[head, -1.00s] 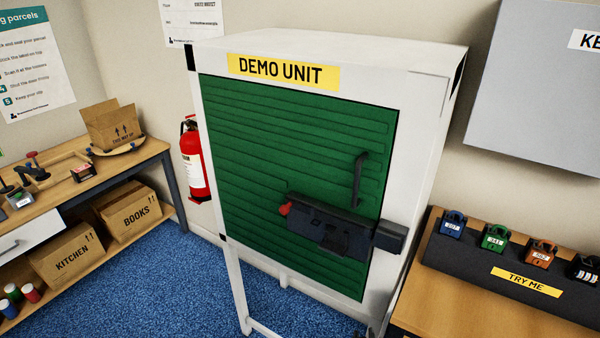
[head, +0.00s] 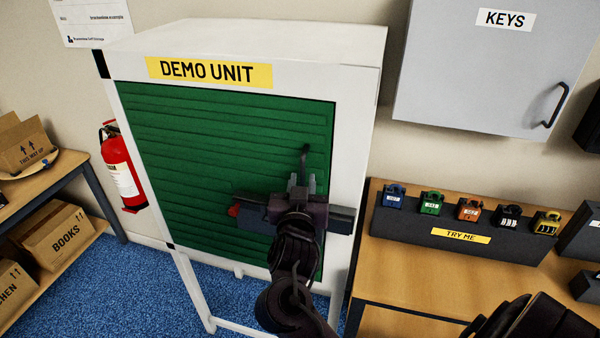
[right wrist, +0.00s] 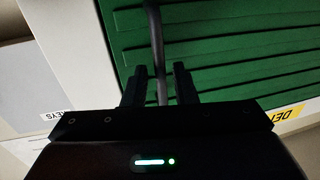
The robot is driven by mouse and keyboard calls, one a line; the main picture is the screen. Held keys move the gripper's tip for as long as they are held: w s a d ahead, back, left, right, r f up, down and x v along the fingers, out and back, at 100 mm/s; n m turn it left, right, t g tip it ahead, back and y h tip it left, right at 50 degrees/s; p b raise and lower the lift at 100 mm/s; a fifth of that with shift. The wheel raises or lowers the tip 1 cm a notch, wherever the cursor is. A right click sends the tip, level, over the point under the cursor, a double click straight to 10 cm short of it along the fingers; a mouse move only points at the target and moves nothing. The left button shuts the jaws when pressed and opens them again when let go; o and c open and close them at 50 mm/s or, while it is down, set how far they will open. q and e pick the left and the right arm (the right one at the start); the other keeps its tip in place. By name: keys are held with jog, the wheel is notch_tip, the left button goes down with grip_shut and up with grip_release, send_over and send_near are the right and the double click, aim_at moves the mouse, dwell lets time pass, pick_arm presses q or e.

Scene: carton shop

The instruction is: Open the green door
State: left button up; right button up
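The green door (head: 190,140) is a ribbed panel in the white cabinet (head: 350,110) labelled DEMO UNIT. It looks shut in its frame. Its dark upright handle (head: 305,156) is near the right edge, and it also shows in the right wrist view (right wrist: 155,35). Below it is a dark latch (head: 252,214) with a red knob (head: 233,210); its dark end piece reaches over the white frame on the right. My right gripper (head: 302,182) is in front of the door at the handle's lower part. In the wrist view its fingers are apart, with the handle between them.
A bench on the right holds a rack (head: 400,222) of coloured padlocks marked TRY ME. A grey KEYS cabinet (head: 480,70) hangs above it. A red fire extinguisher (head: 122,170) hangs left of the cabinet. A shelf with cartons (head: 60,235) stands further left. Blue carpet is clear in front.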

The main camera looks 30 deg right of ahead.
jog(key=shift+x, duration=0.95)
jog(key=shift+c, duration=0.5)
grip_shut()
